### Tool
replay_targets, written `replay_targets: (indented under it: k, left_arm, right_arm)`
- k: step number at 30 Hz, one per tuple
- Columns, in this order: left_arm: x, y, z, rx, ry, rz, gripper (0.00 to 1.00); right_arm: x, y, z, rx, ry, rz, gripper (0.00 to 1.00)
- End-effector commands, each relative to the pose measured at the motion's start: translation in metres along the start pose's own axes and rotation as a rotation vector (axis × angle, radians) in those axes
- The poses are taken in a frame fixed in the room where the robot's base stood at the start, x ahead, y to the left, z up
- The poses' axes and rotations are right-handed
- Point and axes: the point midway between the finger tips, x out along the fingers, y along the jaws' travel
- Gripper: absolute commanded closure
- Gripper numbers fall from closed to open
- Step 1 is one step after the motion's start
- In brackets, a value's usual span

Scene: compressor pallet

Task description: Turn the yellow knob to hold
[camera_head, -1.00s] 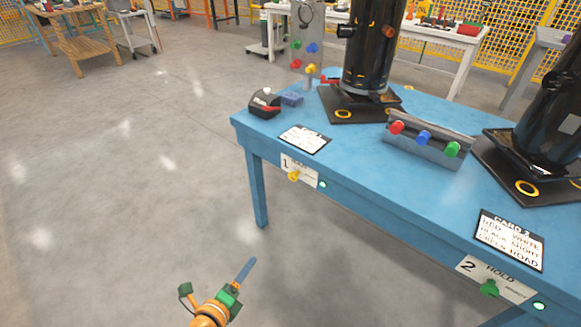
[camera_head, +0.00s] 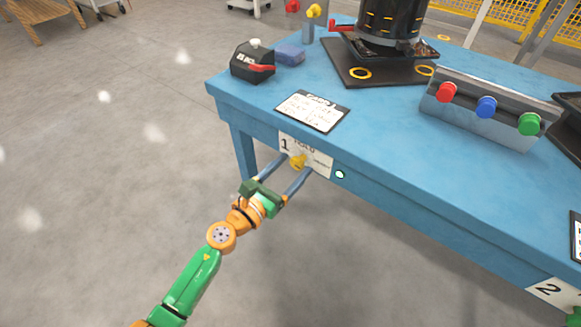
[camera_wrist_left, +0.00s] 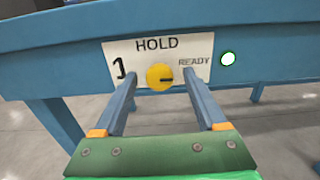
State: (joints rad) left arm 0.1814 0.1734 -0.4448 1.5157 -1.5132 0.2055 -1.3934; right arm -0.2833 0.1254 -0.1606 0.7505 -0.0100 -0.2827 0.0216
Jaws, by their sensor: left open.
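The yellow knob (camera_head: 298,161) sits on a white plate (camera_head: 318,162) marked 1 on the front edge of the blue table. In the left wrist view the yellow knob (camera_wrist_left: 159,77) shows a dark mark pointing right toward the word READY, with HOLD above it on the plate (camera_wrist_left: 198,47). My left gripper (camera_head: 288,172) is open, its two blue fingers on either side of the knob. In the left wrist view the left gripper (camera_wrist_left: 160,88) frames the knob between its fingertips, with gaps visible on both sides. Whether the tips reach past the knob is unclear.
A white round light (camera_head: 340,174) is right of the plate, ringed green in the wrist view. On the blue table (camera_head: 385,165) are a card (camera_head: 312,111), a black and red device (camera_head: 252,62) and a block with coloured knobs (camera_head: 480,119). Floor left of the table is clear.

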Motion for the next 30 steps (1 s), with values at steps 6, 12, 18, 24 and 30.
replay_targets:
  k: [6, 12, 18, 24, 30]
  left_arm:
    - [-0.0002, 0.0001, -0.0001, -0.001, 0.000, 0.000, 0.43]
    - [-0.0004, 0.0001, -0.0002, -0.001, 0.000, 0.000, 0.96]
    - [-0.0005, 0.0001, -0.0002, -0.007, 0.000, 0.000, 1.00]
    - [-0.0005, 0.0003, 0.0002, -0.066, 0.001, 0.000, 1.00]
    - [-0.0005, 0.0008, 0.0005, -0.204, 0.001, 0.000, 1.00]
  right_arm:
    - [0.0000, 0.0000, 0.0001, 0.000, 0.000, 0.000, 0.50]
    - [0.0000, 0.0003, 0.0001, 0.000, 0.000, 0.000, 0.50]
    - [-0.0002, 0.0004, -0.0001, 0.000, 0.000, 0.001, 0.50]
    - [-0.0015, 0.0005, -0.0006, 0.000, 0.005, 0.001, 0.50]
    - [-0.0034, 0.0014, 0.0039, 0.000, -0.002, 0.002, 0.50]
